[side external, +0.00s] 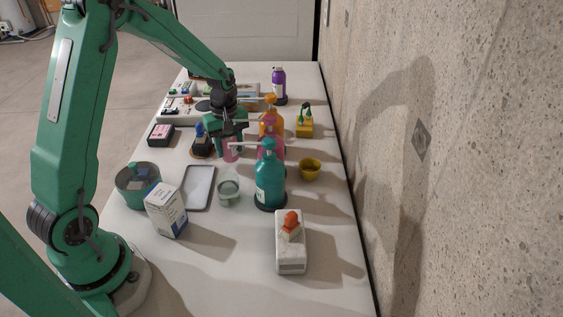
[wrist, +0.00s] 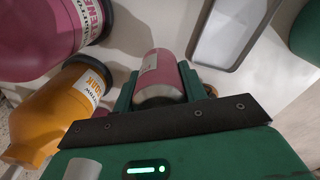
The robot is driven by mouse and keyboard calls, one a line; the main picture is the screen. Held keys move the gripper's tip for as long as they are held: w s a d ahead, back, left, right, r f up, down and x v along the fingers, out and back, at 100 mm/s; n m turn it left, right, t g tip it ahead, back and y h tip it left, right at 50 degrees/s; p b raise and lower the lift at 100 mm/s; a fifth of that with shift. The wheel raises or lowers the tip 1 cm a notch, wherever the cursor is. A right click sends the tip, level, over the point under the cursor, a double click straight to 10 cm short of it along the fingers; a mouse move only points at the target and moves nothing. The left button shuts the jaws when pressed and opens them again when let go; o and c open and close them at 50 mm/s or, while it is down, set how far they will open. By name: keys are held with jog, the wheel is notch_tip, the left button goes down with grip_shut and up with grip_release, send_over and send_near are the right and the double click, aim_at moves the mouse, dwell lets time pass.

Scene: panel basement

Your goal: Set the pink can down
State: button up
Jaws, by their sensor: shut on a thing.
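The pink can (side external: 231,153) is at the middle of the white table in the side view, between the fingers of my gripper (side external: 230,146). In the wrist view the pink can (wrist: 170,72) shows a pale end and a pale label, with a green finger on each side. My gripper (wrist: 160,88) is shut on it. The can looks upright and close to the tabletop. Its base is partly hidden, and I cannot tell whether it touches the table.
A pink pump bottle (side external: 271,143) and an orange bottle (wrist: 62,115) stand close by. A teal bottle (side external: 268,183), a clear jar (side external: 228,188) and a grey tray (side external: 198,187) lie nearer the side camera. A dark blue-topped object (side external: 201,138) is left of the can.

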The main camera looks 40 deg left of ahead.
aim_at(230, 154)
jog(key=shift+f, duration=1.45)
jog(key=o, duration=1.1)
jog(key=shift+f, duration=0.15)
notch_tip(230, 154, up, 12)
jog(key=shift+r, duration=0.2)
jog(key=shift+o, duration=0.3)
